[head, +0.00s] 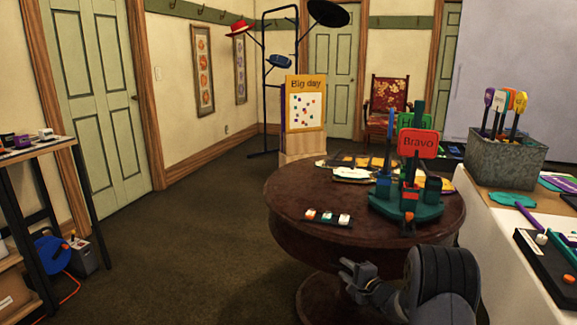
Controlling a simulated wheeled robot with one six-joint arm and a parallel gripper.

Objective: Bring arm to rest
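My gripper (348,277) is at the bottom centre of the head view, in front of the near edge of the round dark wooden table (295,210). It points left and is lower than the tabletop in the picture. Its grey fingertips are small and dark, so I cannot tell whether they are apart. I see nothing held in it. My arm is folded close, with a thick dark ribbed part to the right of the gripper.
The table bears a green stand (408,205) with a red "Bravo" sign (418,143) and a small strip of blocks (328,217). A white-sided counter (500,255) with a metal bin (505,160) is right. A shelf (45,150) stands left. Carpet (190,240) between is clear.

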